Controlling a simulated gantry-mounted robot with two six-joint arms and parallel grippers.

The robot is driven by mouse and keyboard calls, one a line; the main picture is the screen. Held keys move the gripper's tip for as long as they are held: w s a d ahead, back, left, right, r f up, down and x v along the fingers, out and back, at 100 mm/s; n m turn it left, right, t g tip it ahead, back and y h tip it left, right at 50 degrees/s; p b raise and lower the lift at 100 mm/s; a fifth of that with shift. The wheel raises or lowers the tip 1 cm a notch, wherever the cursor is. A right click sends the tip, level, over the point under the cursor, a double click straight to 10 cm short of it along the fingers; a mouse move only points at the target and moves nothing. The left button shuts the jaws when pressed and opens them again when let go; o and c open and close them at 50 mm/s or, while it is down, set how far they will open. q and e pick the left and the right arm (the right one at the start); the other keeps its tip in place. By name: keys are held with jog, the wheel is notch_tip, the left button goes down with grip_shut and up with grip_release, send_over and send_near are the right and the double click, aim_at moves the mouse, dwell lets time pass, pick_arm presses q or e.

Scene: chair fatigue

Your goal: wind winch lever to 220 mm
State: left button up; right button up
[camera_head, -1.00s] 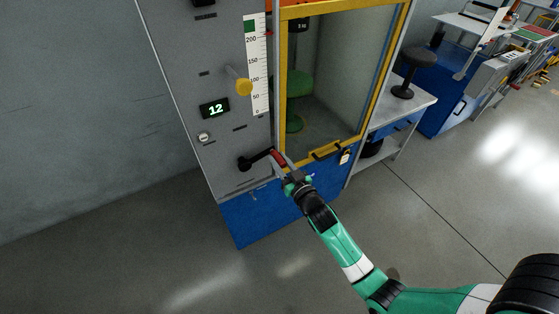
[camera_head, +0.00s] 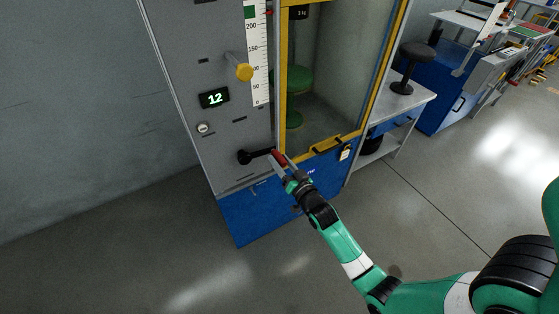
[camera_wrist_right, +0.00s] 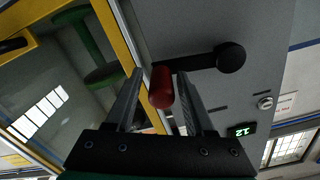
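The winch lever has a black hub and arm (camera_head: 245,157) low on the grey cabinet front, with a red grip (camera_head: 279,158) at its right end. The arm points right, about level. My right gripper (camera_head: 281,164) is at the red grip. In the right wrist view, its two fingers (camera_wrist_right: 160,95) stand on either side of the red grip (camera_wrist_right: 161,86), with a small gap visible on both sides, so it looks open around it. The white scale (camera_head: 258,60) has a green mark near its top. The display (camera_head: 214,98) reads 12. My left gripper is not in view.
A yellow-framed glass door (camera_head: 283,100) stands right of the scale, with a green stool (camera_head: 291,78) inside. A yellow knob (camera_head: 244,72) sticks out above the lever.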

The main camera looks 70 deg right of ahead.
jog(key=shift+o, duration=0.4)
jog(key=shift+r, duration=0.15)
jog(key=shift+s+a, duration=0.2)
jog(key=p+v, duration=0.1)
jog(key=v, duration=0.4)
jog(key=shift+s+a+p, duration=0.1)
jog(key=shift+s+p, duration=0.05)
jog(key=shift+p, duration=0.15)
jog(key=v, duration=0.5)
jog(key=shift+s+a+b, duration=0.15)
jog(key=shift+s+b, duration=0.15)
